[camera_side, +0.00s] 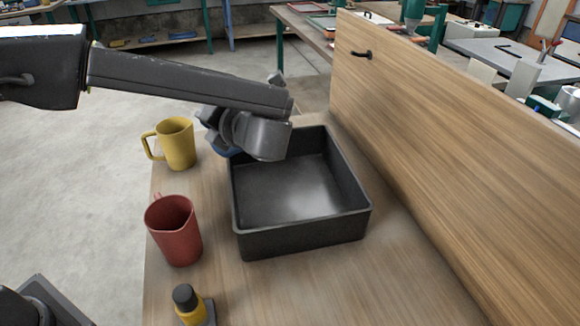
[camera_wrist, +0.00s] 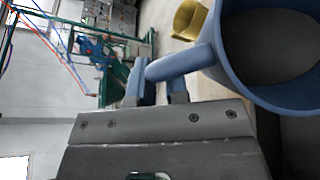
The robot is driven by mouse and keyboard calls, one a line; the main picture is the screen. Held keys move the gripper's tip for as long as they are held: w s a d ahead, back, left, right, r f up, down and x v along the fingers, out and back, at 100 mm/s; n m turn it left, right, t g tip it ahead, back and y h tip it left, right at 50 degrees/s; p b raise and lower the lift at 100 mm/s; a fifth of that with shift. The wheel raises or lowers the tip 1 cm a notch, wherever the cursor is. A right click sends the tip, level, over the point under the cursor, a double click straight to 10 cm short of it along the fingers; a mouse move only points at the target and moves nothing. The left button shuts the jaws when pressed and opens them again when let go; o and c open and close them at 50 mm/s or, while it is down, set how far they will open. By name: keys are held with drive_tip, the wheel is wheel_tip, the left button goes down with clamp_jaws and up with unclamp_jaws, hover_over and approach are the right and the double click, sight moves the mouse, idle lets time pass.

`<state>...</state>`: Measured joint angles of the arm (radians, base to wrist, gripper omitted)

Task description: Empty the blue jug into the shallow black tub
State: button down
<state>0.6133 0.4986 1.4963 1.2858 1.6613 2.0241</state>
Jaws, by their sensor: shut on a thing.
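The blue jug (camera_wrist: 228,78) fills the upper right of the wrist view, its mouth facing the camera and its inside looking grey. My gripper (camera_wrist: 157,86) is shut on the jug's handle. In the side view only a bit of the jug (camera_side: 221,149) shows, mostly hidden behind my wrist, over the tub's far left corner. I cannot tell its exact tilt or whether anything is left in it. The shallow black tub (camera_side: 302,241) stands on the bench; no pellets or fibres can be made out on its shiny floor.
A yellow mug (camera_side: 180,146) stands left of the tub, close to my wrist. A red jug (camera_side: 175,232) stands in front of that. A small yellow bottle with a black cap (camera_side: 187,300) is at the near edge. A tall wooden panel (camera_side: 440,130) rises right of the tub.

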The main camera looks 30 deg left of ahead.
drive_tip(key=shift+w+d+m+t+y, duration=0.2)
drive_tip(key=shift+d+m+y, duration=0.25)
drive_tip(key=shift+d+y, duration=0.15)
drive_tip(key=shift+w+d+m+t+y, duration=0.2)
drive_tip(key=shift+d+m+y, duration=0.25)
drive_tip(key=shift+y, duration=0.15)
idle(1.1)
drive_tip(key=shift+w+d+f, duration=0.1)
drive_tip(key=shift+d+f, duration=0.25)
drive_tip(key=shift+d+f+m+y, duration=0.15)
drive_tip(key=shift+d+m+y, duration=0.1)
drive_tip(key=shift+m+y, duration=0.05)
drive_tip(key=shift+w+d+f+m+y, duration=0.3)
drive_tip(key=shift+d+f+y, duration=0.15)
drive_tip(key=shift+d, duration=0.2)
drive_tip(key=shift+w+d+r+m+t+y, duration=0.25)
drive_tip(key=shift+d+m+t+y, duration=0.1)
drive_tip(key=shift+d+m+t, duration=0.15)
drive_tip(key=shift+w+d+r+m+t+y, duration=0.15)
drive_tip(key=shift+d+r+m+t+y, duration=0.2)
drive_tip(key=shift+d+m, duration=0.2)
idle(1.0)
